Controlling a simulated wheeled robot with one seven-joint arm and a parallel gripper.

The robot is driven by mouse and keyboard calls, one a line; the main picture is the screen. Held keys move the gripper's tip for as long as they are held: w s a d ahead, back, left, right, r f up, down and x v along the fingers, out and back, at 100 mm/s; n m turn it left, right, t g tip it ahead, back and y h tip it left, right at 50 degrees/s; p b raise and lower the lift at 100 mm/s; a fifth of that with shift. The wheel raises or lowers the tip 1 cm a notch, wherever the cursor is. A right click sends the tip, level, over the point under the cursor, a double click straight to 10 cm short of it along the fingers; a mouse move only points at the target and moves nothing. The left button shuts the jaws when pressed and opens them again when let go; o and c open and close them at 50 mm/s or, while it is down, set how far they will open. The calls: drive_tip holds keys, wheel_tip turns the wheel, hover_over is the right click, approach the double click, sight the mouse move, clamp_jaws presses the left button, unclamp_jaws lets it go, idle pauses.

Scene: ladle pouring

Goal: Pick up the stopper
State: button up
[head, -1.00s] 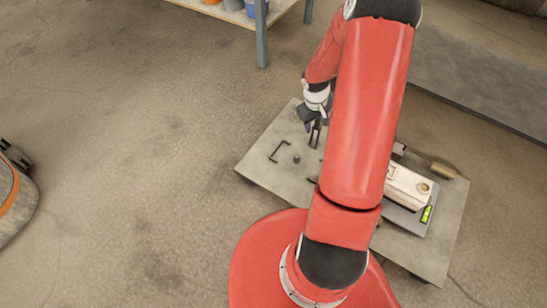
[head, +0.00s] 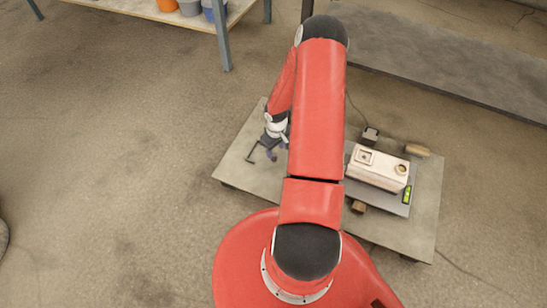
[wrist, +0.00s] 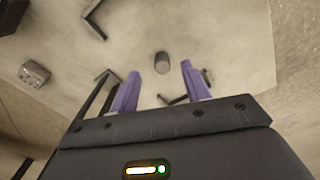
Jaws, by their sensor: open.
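The stopper (wrist: 161,62) is a small dark grey-brown cylinder on the pale table top (head: 427,222). In the wrist view it shows between and just beyond the purple fingertips of my gripper (wrist: 160,70). The fingers are open, with a gap on both sides of the stopper, and hold nothing. In the head view my gripper (head: 270,153) is low over the table's left part, and I cannot make out the stopper there.
A black angled bracket (head: 250,156) lies close beside my gripper. A cream box (head: 379,168) stands on a grey plate with a green level (head: 407,195). Wooden blocks (head: 417,150) (head: 358,206) lie near it. A shelf with pots (head: 190,7) stands at the back.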

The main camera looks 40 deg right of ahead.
sight(274, 154)
drive_tip(key=f, duration=0.5)
drive_tip(key=shift+w+a+f+b, duration=0.15)
drive_tip(key=shift+w+b, duration=0.15)
drive_tip(key=shift+b, duration=0.1)
clamp_jaws()
